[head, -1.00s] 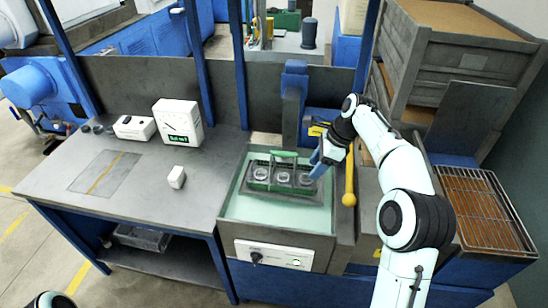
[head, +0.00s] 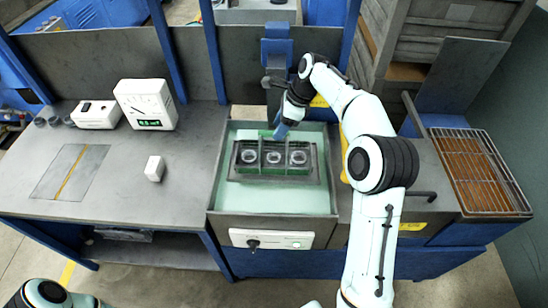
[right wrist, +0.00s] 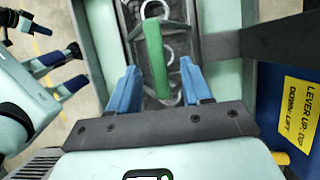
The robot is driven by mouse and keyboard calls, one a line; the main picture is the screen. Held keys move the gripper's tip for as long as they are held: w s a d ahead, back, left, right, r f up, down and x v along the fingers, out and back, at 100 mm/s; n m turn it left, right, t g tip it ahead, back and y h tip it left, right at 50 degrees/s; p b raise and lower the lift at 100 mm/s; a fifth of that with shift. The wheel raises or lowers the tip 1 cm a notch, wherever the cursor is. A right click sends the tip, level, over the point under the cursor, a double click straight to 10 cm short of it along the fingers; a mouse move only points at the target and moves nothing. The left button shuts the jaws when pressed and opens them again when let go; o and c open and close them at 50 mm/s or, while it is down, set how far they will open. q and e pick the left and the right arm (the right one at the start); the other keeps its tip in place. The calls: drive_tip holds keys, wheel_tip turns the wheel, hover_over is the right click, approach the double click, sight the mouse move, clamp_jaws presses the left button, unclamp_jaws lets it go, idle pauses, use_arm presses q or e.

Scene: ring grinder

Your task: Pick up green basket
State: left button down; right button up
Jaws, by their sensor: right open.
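The green basket (head: 276,177) sits in the tray of pale green liquid, with several metal rings in it. Its green handle bar (right wrist: 154,60) shows in the right wrist view. My right gripper (head: 279,131) is at the basket's far side in the head view. In the right wrist view my right gripper (right wrist: 159,72) is open, with a blue finger on each side of the handle and gaps on both sides; I cannot tell how far below the handle lies. My left gripper (right wrist: 68,73) shows at the left of the right wrist view, open and empty, away from the basket.
The tank (head: 230,199) stands between the grey worktable (head: 110,190) and a rack (head: 475,175) at right. A white dial box (head: 146,103) and small white block (head: 154,168) are on the table. A blue post (head: 277,55) rises behind the tank.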

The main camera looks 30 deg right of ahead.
sight(271, 136)
drive_tip(key=x, duration=0.3)
drive_tip(key=b+x, duration=0.1)
drive_tip(key=x, duration=0.1)
drive_tip(key=shift+a, duration=0.3)
drive_tip(key=shift+w, duration=0.1)
clamp_jaws()
drive_tip(key=shift+r, duration=0.1)
